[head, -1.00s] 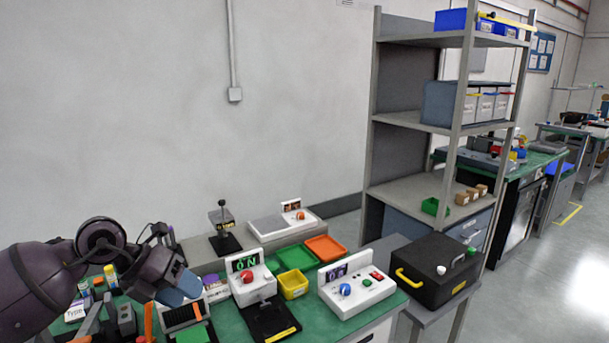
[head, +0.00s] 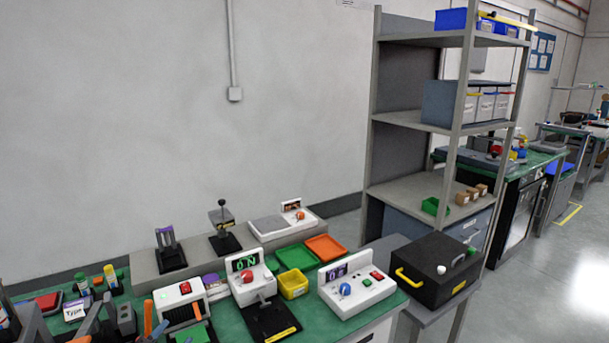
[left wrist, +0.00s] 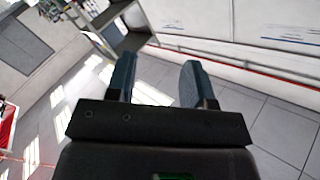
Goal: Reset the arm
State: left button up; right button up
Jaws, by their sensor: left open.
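My left gripper (left wrist: 157,80) shows in the left wrist view. Its two blue-grey fingers stand apart with nothing between them, over a grey tiled floor. I cannot make this gripper out in the head view, where the bench is unobstructed by my arm. My right gripper is in neither view.
The green bench (head: 233,325) holds a device reading "ON" (head: 250,290), a white device with a blue knob (head: 355,288) and several trays. A black box with a yellow handle (head: 435,272) stands to its right, before the grey shelf rack (head: 410,118).

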pick_arm(q)
jog(key=s+a+f+n+g+y, duration=0.2)
jog(key=s+f+n+g, duration=0.3)
jog(key=s+f, duration=1.4)
jog(key=s+n+y, duration=0.1)
jog(key=s+n, duration=0.2)
jog(key=shift+f+g+y, duration=0.15)
jog(key=shift+g+y, duration=0.25)
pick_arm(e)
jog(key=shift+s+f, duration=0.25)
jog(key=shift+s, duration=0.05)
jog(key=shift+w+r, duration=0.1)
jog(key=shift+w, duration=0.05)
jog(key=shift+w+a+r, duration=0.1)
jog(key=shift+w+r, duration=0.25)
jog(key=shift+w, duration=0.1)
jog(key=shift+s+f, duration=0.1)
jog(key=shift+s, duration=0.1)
